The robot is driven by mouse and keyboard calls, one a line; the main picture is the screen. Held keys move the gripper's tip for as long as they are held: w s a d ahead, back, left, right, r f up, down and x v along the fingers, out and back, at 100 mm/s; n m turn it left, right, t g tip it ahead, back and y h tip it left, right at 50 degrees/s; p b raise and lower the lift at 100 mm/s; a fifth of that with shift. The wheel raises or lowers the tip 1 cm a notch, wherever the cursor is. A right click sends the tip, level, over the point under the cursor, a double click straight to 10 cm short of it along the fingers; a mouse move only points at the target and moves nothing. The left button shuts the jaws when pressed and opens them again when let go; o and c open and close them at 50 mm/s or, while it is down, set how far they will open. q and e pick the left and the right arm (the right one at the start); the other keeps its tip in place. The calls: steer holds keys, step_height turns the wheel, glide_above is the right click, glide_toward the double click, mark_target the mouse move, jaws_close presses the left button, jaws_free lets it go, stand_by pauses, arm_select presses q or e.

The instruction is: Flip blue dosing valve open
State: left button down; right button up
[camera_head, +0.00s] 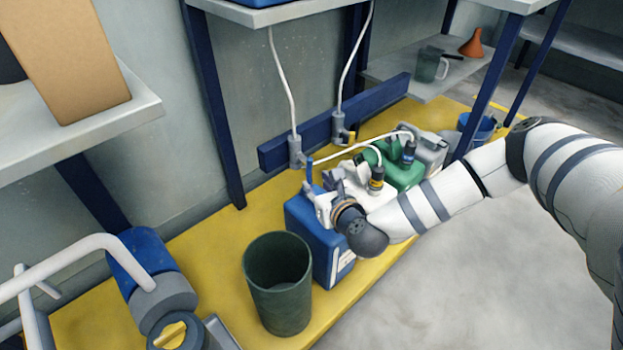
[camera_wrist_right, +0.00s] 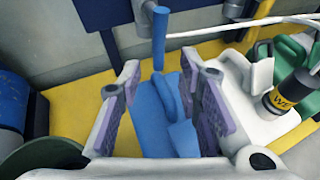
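The blue dosing valve shows in the head view as a grey body (camera_head: 297,151) on the blue wall rail, with a blue lever (camera_head: 309,171) pointing down. The blue lever (camera_wrist_right: 159,39) also hangs in the upper middle of the right wrist view, just beyond the fingertips. My right gripper (camera_head: 318,190) is open above the blue canister (camera_head: 318,240), below the lever. In the right wrist view the fingers of my right gripper (camera_wrist_right: 162,85) stand apart, with the blue canister's top (camera_wrist_right: 155,115) seen between them. Nothing is held. My left gripper is not in view.
A second valve with a yellow lever (camera_head: 351,137) is to the right on the rail (camera_head: 275,157). White and green canisters (camera_head: 405,173) stand right of the blue one. A dark green bin (camera_head: 278,285) stands in front. White hoses run above the canisters.

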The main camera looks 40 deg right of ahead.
mark_target(311, 179)
steer(key=x, duration=0.3)
steer(key=b+x, duration=0.1)
steer(key=x, duration=0.1)
steer(key=shift+w+f, duration=0.25)
steer(key=shift+f, duration=0.1)
steer(key=shift+w+d+b, duration=0.15)
steer(key=shift+w+b, duration=0.2)
steer(key=shift+w, duration=0.1)
jaws_close()
steer(key=shift+d+f+n+h, duration=0.2)
steer(key=shift+n+h, duration=0.1)
steer(key=shift+n, duration=0.1)
steer(key=shift+r, duration=0.15)
jaws_free()
steer(key=v, duration=1.2)
